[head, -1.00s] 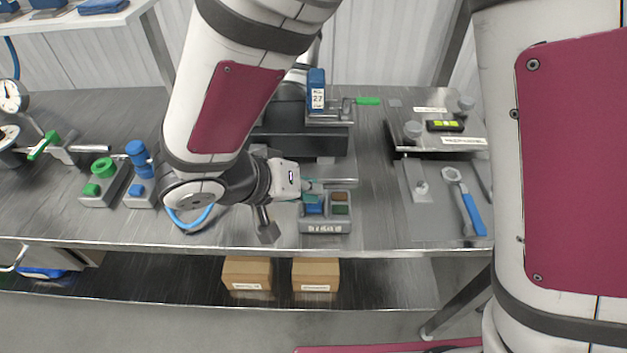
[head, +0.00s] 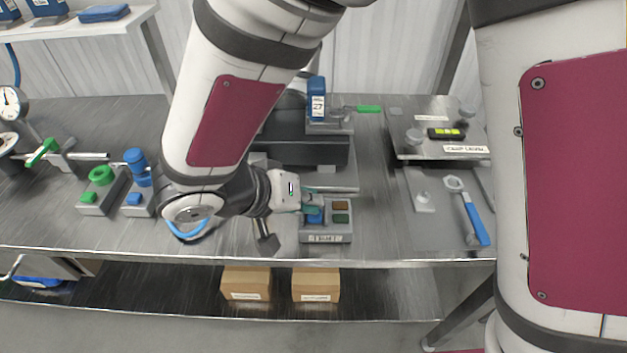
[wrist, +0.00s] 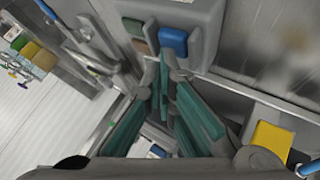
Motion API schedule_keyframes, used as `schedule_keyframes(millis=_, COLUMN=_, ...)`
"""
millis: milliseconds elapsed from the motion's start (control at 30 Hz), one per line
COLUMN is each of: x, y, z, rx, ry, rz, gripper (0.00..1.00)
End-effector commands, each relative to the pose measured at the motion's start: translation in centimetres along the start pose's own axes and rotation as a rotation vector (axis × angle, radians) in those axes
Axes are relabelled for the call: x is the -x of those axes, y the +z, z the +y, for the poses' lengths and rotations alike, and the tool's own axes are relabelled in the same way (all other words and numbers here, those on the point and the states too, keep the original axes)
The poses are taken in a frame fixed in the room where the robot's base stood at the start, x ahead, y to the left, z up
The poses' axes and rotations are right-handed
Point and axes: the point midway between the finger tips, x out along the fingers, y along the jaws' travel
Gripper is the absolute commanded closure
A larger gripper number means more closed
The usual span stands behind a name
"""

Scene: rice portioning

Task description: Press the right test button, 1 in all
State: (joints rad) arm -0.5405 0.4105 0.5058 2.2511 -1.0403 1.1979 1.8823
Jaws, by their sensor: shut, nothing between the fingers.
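A grey button box (head: 326,238) with a white label on its front stands near the front edge of the metal bench. In the head view its blue button (head: 315,217) is at the left, with a brown button (head: 341,206) and a green button (head: 341,218) at the right. My gripper (head: 309,207) is shut and empty, its teal fingers over the left side of the box. In the wrist view, the fingertips (wrist: 165,68) are close to the blue button (wrist: 173,42) and the brown button (wrist: 141,47). I cannot tell whether they touch. The fingers partly hide the box's left side.
A dark fixture (head: 305,150) stands behind the box. At the right are a raised plate (head: 425,140) and a blue-handled wrench (head: 474,215). Green and blue fittings (head: 101,176) stand at the left. Cardboard boxes (head: 316,284) sit on the lower shelf. Bare bench lies right of the box.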

Motion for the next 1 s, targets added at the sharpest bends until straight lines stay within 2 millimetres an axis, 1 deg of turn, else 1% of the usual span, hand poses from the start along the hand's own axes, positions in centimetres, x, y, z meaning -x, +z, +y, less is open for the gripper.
schedule_keyframes(millis=733, x=-0.27, y=0.22, z=-0.15, rx=0.000, ry=0.001, rz=-0.001, gripper=1.00)
schedule_keyframes(millis=1000, x=0.41, y=-0.24, z=0.33, rx=-0.002, ry=0.000, rz=-0.001, gripper=1.00)
